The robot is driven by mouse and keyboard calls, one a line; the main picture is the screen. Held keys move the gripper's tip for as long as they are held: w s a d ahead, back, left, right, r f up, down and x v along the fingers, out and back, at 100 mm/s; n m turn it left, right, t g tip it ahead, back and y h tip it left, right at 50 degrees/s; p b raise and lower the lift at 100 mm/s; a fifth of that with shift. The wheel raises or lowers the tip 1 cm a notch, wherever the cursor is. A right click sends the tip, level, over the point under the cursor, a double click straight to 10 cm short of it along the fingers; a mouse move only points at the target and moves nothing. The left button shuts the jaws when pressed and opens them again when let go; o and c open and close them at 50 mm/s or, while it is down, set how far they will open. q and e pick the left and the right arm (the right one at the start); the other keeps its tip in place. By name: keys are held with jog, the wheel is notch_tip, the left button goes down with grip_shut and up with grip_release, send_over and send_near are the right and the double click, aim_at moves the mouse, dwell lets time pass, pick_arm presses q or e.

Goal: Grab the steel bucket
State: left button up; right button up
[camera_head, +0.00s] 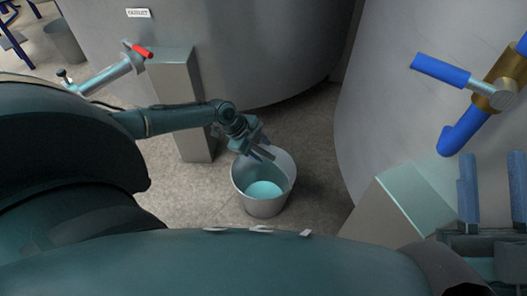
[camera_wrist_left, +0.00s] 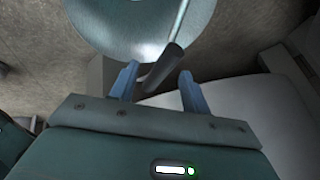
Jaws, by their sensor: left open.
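The steel bucket (camera_head: 263,207) stands on the floor in the middle of the head view, upright, with a pale blue-green inside. My left gripper (camera_head: 264,152) is over the bucket's far rim, pointing down to the right. In the left wrist view the bucket (camera_wrist_left: 110,28) fills the top. A thin wire handle with a dark grip (camera_wrist_left: 163,66) reaches down between the open blue fingers of the left gripper (camera_wrist_left: 158,82). The fingers stand apart on either side of the grip; I cannot tell if they touch it. My right gripper (camera_head: 492,190) is open and empty at the right edge.
Large steel tanks (camera_head: 230,60) stand behind and at the right (camera_head: 390,120). A red-handled tap (camera_head: 140,49) and a blue-handled valve (camera_head: 440,70) jut out. Grey block legs (camera_head: 180,110) flank the bucket. Another bucket (camera_head: 66,42) is at the far left. Floor around the bucket is clear.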

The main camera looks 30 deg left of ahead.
pick_arm(q)
jog(key=b+x, duration=0.2)
jog(key=x, duration=0.2)
jog(key=shift+a+f, duration=0.15)
jog(key=shift+f, duration=0.05)
pick_arm(e)
jog(key=r+n+y, duration=0.1)
jog(key=n+y, duration=0.1)
jog(key=r+n+y, duration=0.1)
jog(key=r+y, duration=0.1)
jog(key=shift+s+d+n, duration=0.1)
jog(key=shift+s+n, duration=0.25)
jog(key=shift+n, duration=0.05)
pick_arm(q)
jog(key=shift+c, duration=0.2)
pick_arm(e)
jog(key=shift+f, duration=0.1)
pick_arm(q)
grip_shut()
jog(key=shift+d, duration=0.25)
